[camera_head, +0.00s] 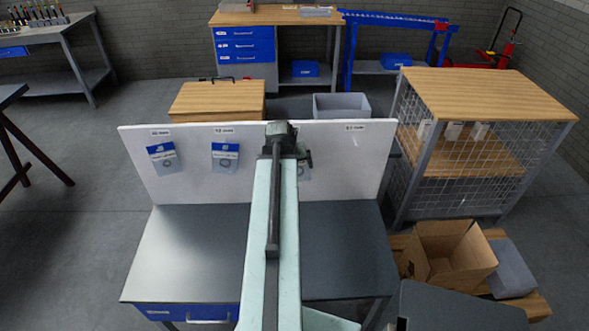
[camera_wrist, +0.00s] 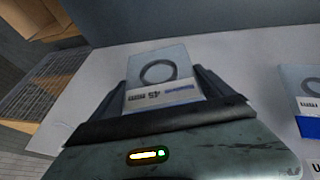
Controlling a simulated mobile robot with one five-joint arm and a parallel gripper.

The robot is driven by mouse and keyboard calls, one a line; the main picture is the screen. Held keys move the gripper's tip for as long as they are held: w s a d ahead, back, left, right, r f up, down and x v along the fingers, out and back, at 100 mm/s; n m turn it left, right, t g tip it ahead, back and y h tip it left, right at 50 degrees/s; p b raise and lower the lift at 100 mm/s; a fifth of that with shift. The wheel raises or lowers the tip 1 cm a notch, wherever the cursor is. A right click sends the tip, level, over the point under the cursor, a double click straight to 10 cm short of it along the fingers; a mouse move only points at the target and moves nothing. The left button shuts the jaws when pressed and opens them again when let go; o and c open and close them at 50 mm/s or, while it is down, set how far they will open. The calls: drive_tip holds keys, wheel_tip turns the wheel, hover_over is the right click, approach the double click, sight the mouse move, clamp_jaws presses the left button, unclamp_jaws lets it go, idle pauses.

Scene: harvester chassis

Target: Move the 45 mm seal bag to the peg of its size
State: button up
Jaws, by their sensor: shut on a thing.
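My gripper (camera_wrist: 162,92) is shut on a clear seal bag (camera_wrist: 158,72), whose printed band reads 45, upside down in the wrist view; a dark ring shows inside it. In the head view my gripper (camera_head: 285,140) is in front of the white panel (camera_head: 335,150), right of its middle. A bag edge (camera_head: 305,171) shows beside my arm, which hides the rest; it looks like the held bag. Two other blue-topped bags hang at the panel's left (camera_head: 163,158) and left of the middle (camera_head: 225,157). A label (camera_head: 355,127) at the right has bare panel below it. I cannot make out pegs.
The grey bench top (camera_head: 190,240) below the panel is clear. Another bag (camera_wrist: 305,95) is at the wrist view's right edge. A mesh cage with a wooden top (camera_head: 490,95) stands right of the bench, with an open cardboard box (camera_head: 450,255) near it.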

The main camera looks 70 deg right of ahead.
drive_tip(key=w+d+f+b, duration=0.1)
drive_tip(key=w+d, duration=0.2)
drive_tip(key=d, duration=0.4)
drive_tip(key=shift+d+f, duration=0.3)
idle(0.4)
